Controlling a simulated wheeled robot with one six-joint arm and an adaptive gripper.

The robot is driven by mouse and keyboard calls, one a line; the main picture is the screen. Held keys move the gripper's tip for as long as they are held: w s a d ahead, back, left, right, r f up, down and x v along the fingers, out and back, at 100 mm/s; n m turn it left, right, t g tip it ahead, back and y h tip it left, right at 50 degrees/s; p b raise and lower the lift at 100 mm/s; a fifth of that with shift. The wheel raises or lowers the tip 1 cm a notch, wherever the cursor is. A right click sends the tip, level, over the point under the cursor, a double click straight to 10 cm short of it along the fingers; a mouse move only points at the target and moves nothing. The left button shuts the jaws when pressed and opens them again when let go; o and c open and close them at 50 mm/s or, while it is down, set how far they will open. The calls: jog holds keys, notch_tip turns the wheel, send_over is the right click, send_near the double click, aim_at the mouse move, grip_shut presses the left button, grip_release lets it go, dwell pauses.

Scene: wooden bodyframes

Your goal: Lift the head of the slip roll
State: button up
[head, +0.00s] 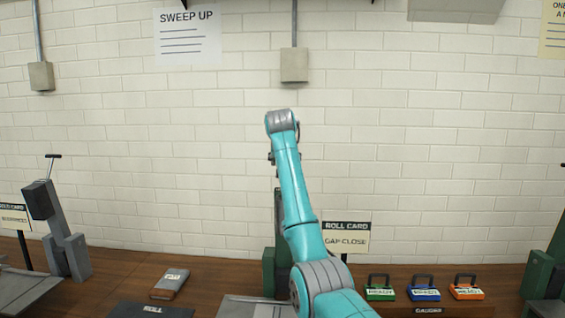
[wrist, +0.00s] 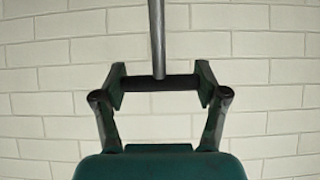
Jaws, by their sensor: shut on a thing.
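In the wrist view my gripper (wrist: 161,84) has its two fingers closed on the ends of a black crossbar (wrist: 143,84). A grey metal rod (wrist: 157,38) runs up from the middle of this bar to the top of the picture. In the head view a dark green machine (head: 268,272), taken as the slip roll, stands on the bench behind my arm. My arm hides most of it, including its head. My gripper is also mostly hidden there; only small dark parts show beside the arm.
A roll card sign (head: 346,238) reading "GAP CLOSE" stands right of my arm. Green (head: 379,293), blue (head: 423,294) and orange (head: 467,293) gauges sit on the wooden bench. A grey machine (head: 60,240) with a T-handle stands left. A book-like block (head: 170,284) lies nearer.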

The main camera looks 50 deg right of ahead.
jog(key=shift+w+d+r, duration=0.1)
jog(key=shift+d, duration=0.05)
jog(key=o, duration=1.7)
jog(key=v, duration=1.1)
jog(key=shift+a+r, duration=0.25)
jog(key=shift+a, duration=0.05)
